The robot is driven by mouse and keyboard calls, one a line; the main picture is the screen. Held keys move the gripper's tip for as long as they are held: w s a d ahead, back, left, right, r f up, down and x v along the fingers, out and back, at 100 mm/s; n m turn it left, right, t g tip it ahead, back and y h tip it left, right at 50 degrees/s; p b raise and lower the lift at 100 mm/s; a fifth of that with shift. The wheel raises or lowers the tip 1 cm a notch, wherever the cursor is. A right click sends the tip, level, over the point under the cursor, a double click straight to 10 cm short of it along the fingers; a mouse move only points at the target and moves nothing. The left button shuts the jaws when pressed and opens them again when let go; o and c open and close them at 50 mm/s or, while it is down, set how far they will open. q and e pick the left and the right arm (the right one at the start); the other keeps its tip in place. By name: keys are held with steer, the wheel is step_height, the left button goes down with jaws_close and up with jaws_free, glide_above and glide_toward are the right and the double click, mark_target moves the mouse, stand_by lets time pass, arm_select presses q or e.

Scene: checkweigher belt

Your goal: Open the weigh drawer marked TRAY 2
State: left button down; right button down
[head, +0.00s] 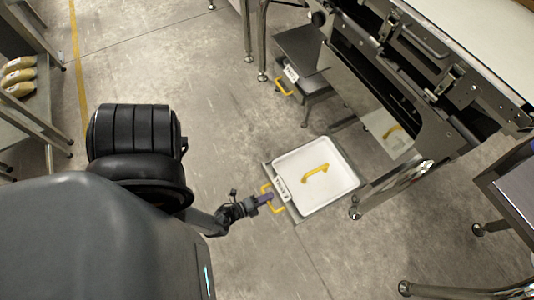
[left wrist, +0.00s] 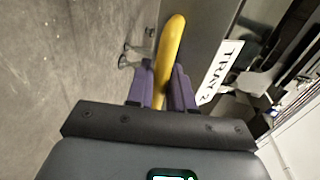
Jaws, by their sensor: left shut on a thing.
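The weigh drawer (head: 291,209) stands out from under the machine, with a white pan (head: 342,187) in it. The drawer's front carries a white label (head: 282,188); in the left wrist view the label (left wrist: 220,72) reads TRAY with a mark that looks like 2. My left gripper (head: 266,199) is at the drawer's yellow front handle (head: 278,210). In the left wrist view the handle (left wrist: 170,52) runs between the purple fingers (left wrist: 163,88), which are shut on it. My right gripper is out of view.
Another drawer (head: 300,48) with its own label and yellow handle (head: 284,87) is farther back. The machine's steel frame and legs (head: 355,210) stand to the right. A side table (head: 510,185) is at the right edge. The floor left of the drawer is clear.

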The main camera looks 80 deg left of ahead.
arm_select(q)
steer(key=c, duration=1.2)
jaws_free()
steer(key=shift+o, duration=0.2)
steer(key=shift+s, duration=0.1)
steer(key=p+v, duration=0.2)
steer(key=v, duration=0.8)
steer(key=shift+s+d, duration=0.15)
steer(key=shift+s, duration=0.15)
steer(key=shift+r, duration=0.2)
